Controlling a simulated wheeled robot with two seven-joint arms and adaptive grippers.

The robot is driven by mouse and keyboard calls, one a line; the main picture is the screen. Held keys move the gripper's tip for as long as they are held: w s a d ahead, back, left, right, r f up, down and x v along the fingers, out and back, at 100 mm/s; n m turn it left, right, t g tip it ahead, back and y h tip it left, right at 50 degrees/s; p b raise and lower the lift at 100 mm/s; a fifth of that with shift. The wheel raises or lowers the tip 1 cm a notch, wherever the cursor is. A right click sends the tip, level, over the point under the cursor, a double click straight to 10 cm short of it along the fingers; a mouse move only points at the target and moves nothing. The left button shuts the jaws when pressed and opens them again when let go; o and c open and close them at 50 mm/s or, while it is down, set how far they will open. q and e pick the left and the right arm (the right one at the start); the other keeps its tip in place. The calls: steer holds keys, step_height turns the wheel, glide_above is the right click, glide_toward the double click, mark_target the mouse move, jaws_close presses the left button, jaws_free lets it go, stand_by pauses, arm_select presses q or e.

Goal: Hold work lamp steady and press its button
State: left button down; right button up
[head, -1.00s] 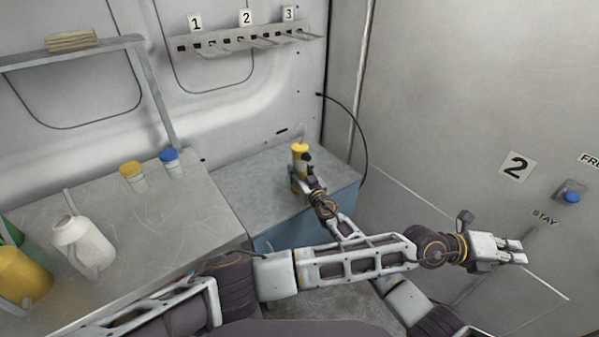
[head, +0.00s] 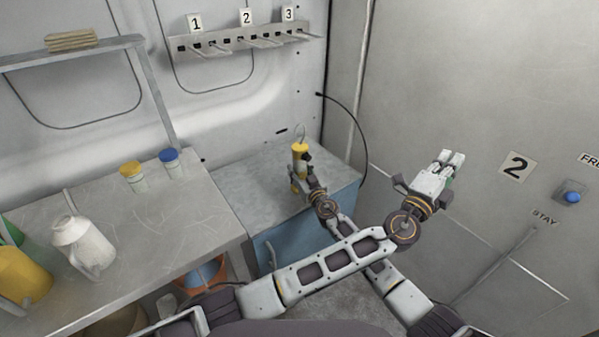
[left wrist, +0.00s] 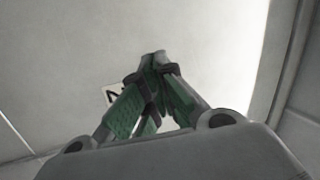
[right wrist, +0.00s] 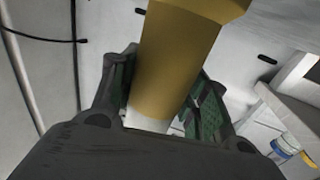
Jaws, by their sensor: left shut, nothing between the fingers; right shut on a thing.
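The work lamp (head: 299,151) is a yellow upright cylinder with a wire hook on top. It stands at or just above the top of the blue cabinet in the corner. My right gripper (head: 301,172) is shut on it; in the right wrist view the yellow body of the lamp (right wrist: 178,60) rises between the green-padded fingers. The lamp's button cannot be made out. My left gripper (head: 453,158) is raised to the right of the lamp, well apart from it, with its fingers pointing up in the picture. In the left wrist view its fingertips (left wrist: 160,58) meet with nothing between them.
The blue cabinet (head: 335,198) has a grey top with free room around the lamp. A black cable hangs behind it. A bench (head: 150,225) at left holds bottles and jugs. A blue wall button (head: 573,197) is at right. My arms cross in front of the cabinet.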

arm_select(q)
steer(key=w+a+f+n+y, duration=0.3)
steer(key=a+f+n+y, duration=0.1)
steer(key=a, duration=0.4)
steer(key=w+a+f+n+y, duration=0.4)
steer(key=a+f+y, duration=0.1)
steer(key=a+y, duration=0.2)
steer(key=w+a+f+n+y, duration=0.3)
steer(key=a+f+n+y, duration=0.1)
steer(key=a, duration=0.6)
steer(key=shift+w+f+n+y, duration=0.15)
steer(key=shift+w+n+y, duration=0.15)
steer(key=shift+n+y, duration=0.35)
steer(key=shift+w, duration=0.1)
